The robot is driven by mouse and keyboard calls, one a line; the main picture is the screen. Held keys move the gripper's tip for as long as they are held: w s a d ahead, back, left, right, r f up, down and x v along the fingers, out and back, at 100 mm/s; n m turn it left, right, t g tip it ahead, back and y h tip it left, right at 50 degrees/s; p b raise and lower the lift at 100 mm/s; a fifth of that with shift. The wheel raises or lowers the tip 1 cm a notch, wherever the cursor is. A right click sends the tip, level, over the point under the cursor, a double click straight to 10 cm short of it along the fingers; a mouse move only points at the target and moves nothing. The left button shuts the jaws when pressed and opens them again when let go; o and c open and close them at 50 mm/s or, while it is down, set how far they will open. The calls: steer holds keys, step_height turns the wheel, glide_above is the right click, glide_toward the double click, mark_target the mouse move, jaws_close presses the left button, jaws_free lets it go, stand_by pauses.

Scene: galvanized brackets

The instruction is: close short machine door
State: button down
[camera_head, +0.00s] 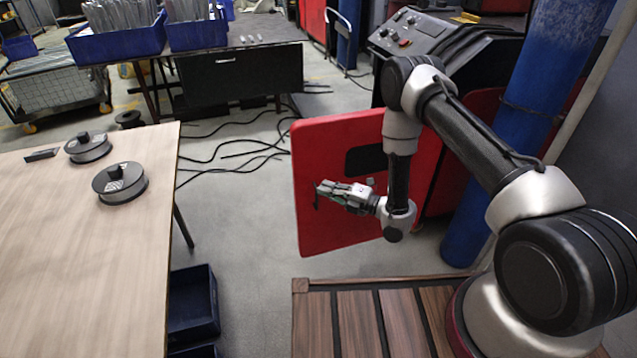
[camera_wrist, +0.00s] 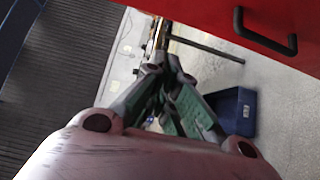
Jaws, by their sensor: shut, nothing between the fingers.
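The short machine door (camera_head: 325,150) is a red panel with a dark window. It stands swung open, out from the dark machine (camera_head: 440,45), in the head view. My gripper (camera_head: 320,190) is shut and empty, and it overlaps the door's lower left part in that view. In the wrist view the door (camera_wrist: 215,12) fills the top right, with a black bar handle (camera_wrist: 265,32) on it. My gripper's fingers (camera_wrist: 158,66) meet below and left of the handle, apart from it. Whether the gripper touches the door panel cannot be told.
A wooden table (camera_head: 85,240) with dark round spools (camera_head: 120,182) stands at the left. Blue bins (camera_head: 192,300) sit on the floor beside it. A slatted wooden platform (camera_head: 370,315) lies in front. A blue column (camera_head: 505,130) stands right of the door. Black cables (camera_head: 250,150) cross the floor.

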mark_target(301, 173)
steer(key=shift+w+a, duration=4)
steer(key=shift+a, duration=0.25)
